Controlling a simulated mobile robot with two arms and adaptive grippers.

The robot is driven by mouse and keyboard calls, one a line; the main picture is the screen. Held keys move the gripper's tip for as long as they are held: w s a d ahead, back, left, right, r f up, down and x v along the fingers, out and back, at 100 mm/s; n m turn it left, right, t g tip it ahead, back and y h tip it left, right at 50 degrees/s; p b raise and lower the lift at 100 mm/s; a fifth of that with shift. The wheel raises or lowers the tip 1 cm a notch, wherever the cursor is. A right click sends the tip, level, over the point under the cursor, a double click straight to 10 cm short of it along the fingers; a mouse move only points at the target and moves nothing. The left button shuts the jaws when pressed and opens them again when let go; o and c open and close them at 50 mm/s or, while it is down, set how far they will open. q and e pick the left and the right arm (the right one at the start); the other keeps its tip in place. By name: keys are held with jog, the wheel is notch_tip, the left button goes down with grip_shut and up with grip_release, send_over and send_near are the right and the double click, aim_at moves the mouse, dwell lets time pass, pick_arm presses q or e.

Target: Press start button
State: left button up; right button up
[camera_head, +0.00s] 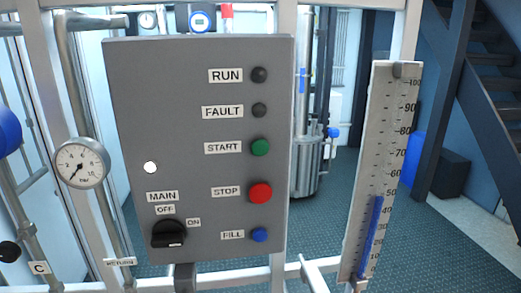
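A grey control panel (200,110) stands upright in the middle of the head view. The green start button (260,147) is on its right half, beside the label START (223,147). Below it are the red stop button (260,192) and the blue fill button (260,235). Above it are the dark RUN lamp (260,75) and the dark FAULT lamp (259,110). A black main switch (168,234) sits at the lower left, its white mark toward ON. Neither gripper shows in this view.
A round pressure gauge (80,163) is left of the panel. A level scale (383,160) with a blue column (371,235) stands at its right. White frame bars surround the panel. A metal vessel (307,165) and dark stairs (497,60) are behind.

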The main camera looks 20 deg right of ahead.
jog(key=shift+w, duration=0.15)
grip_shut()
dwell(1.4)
